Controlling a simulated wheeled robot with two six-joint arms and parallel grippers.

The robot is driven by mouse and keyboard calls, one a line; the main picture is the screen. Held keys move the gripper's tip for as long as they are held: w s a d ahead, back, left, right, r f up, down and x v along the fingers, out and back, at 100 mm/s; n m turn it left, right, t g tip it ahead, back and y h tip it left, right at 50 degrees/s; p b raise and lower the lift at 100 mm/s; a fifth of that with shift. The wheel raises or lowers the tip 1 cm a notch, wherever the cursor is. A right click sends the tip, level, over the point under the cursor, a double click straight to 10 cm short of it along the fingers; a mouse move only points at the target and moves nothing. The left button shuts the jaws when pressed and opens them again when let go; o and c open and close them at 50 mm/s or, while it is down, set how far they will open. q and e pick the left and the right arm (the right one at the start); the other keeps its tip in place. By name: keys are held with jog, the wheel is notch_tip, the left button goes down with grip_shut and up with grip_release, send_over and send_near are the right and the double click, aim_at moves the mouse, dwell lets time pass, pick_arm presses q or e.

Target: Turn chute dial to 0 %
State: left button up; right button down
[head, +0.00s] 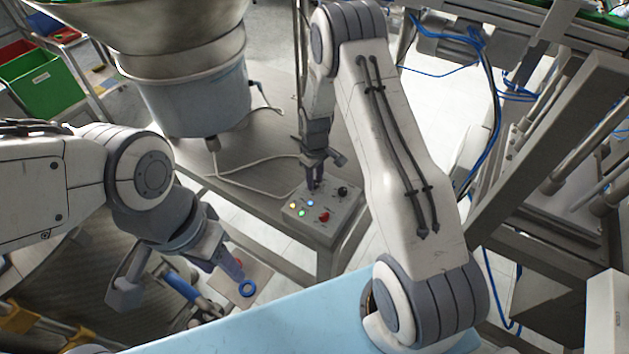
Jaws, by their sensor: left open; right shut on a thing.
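A grey control box (331,227) stands on the metal table near the middle. Its top carries a black knob (343,191), a red button (323,216) and small yellow, blue and green lights. My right gripper (314,186) points down onto the back left of this top, shut on a dial there. The jaws hide that dial, so its setting cannot be read. The black knob is to the right of the jaws, apart from them. My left gripper (236,276) is open at the lower left, away from the box, beside a small plate (262,273) with a blue ring.
A large feeder bowl on a blue-grey drum (200,100) hangs behind, left of my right gripper. A white cable (255,186) runs over the metal table (270,130). Machine frames with blue cables fill the right. A green bin (45,85) is at far left.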

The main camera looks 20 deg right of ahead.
aim_at(315, 183)
jog(key=n+b, duration=0.1)
jog(key=n, duration=0.3)
jog(key=shift+s+n, duration=0.15)
jog(key=shift+n, duration=0.15)
jog(key=n, duration=0.4)
jog(key=shift+n, duration=0.4)
jog(key=c, duration=0.6)
grip_release()
notch_tip(315, 183, up, 11)
jog(key=b, duration=0.2)
jog(key=shift+f, duration=0.2)
